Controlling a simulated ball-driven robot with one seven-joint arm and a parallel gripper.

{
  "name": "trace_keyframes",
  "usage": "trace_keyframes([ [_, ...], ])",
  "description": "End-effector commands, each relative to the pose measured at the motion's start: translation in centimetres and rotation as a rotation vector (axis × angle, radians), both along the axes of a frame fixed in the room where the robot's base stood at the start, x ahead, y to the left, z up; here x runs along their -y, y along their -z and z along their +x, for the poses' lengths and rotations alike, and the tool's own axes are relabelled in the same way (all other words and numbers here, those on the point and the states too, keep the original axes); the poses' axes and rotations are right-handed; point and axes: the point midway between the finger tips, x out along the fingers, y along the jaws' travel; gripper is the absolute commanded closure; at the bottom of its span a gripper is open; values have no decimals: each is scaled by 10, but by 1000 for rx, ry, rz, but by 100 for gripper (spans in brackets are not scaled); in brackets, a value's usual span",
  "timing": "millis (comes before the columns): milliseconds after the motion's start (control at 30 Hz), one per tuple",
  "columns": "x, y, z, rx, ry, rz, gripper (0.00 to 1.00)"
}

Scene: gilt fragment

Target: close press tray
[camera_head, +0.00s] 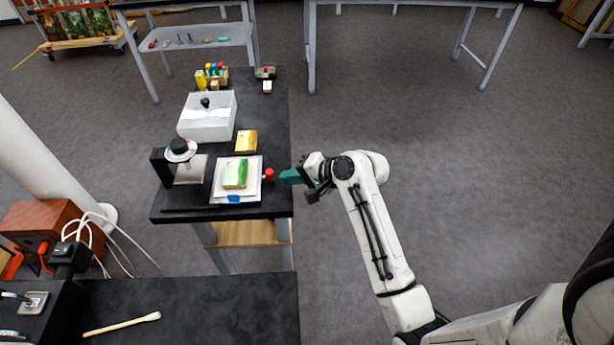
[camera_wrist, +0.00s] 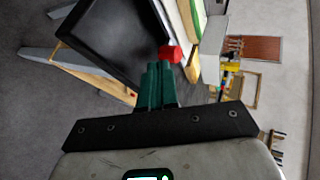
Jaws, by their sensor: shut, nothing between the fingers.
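The white press tray (camera_head: 248,193) is pulled out to the right of the press (camera_head: 170,165) on the black table. A green and cream block (camera_head: 235,174) lies on the tray. A red knob (camera_head: 268,174) sticks out from the tray's right side; it also shows in the wrist view (camera_wrist: 171,54). My gripper (camera_head: 287,176) has green fingers, is shut and empty, and is just right of the knob, pointing at it. In the wrist view the fingertips (camera_wrist: 160,68) are close to the knob; I cannot tell whether they touch it.
A yellow block (camera_head: 246,141) and a white box (camera_head: 207,117) stand behind the tray on the black table (camera_head: 264,105). A holder with colored bottles (camera_head: 213,76) is at the far end. Open floor lies to the right.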

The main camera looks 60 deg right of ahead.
Motion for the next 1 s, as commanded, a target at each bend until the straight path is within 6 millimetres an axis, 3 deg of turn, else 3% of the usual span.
trace_keyframes([
  [200, -3, 0, 16, -1, 0, 1, 100],
  [667, -8, -1, 23, -2, -2, 2, 100],
  [1000, -60, -2, 88, -2, -4, 1, 100],
])
